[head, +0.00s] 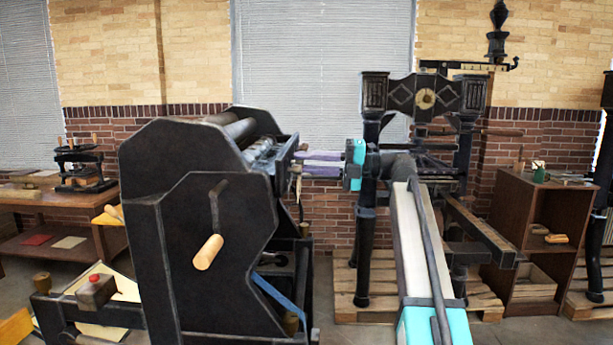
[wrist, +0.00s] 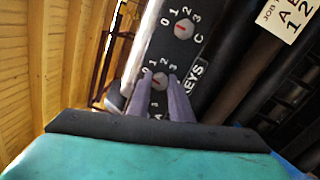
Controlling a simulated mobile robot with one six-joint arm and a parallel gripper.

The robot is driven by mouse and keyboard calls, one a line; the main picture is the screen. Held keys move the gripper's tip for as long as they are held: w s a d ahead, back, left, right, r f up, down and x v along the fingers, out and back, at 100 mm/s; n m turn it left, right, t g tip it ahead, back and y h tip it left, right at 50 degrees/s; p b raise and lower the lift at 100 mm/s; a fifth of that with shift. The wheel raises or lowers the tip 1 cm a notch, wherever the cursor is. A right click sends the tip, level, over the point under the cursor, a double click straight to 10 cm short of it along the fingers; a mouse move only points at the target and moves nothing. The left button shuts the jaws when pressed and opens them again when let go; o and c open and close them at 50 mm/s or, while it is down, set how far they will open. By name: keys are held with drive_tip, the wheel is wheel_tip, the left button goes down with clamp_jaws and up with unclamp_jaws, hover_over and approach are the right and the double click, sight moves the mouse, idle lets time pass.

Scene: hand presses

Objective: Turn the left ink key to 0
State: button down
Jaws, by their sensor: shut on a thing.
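My gripper (head: 298,162) has two purple fingers and reaches left from its turquoise body to the side of the black press (head: 145,165). In the wrist view my gripper (wrist: 160,76) is shut on a round, pale ink key (wrist: 160,82) with a reddish mark. Digits are printed around this key, partly covered by the fingers; its exact setting is hard to tell. Another ink key (wrist: 183,28), beside the letter C, stands farther up the dark panel (wrist: 150,45) with digits 0 to 3 around it. Whether the held key is the left one, I cannot tell.
The press has a crank with a wooden handle (head: 208,252) on its near side. Dark rollers (wrist: 240,60) and a job card (wrist: 290,18) lie right of the panel in the wrist view. A tall hand press (head: 368,250) stands on a pallet behind my arm.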

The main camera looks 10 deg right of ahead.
drive_tip(key=shift+f+n+b, duration=0.1)
drive_tip(key=shift+n+b, duration=1.1)
drive_tip(key=c, duration=1.6)
unclamp_jaws()
drive_tip(key=b+v, duration=0.2)
drive_tip(key=v, duration=1.1)
drive_tip(key=shift+d, duration=0.4)
drive_tip(key=shift+f, duration=0.1)
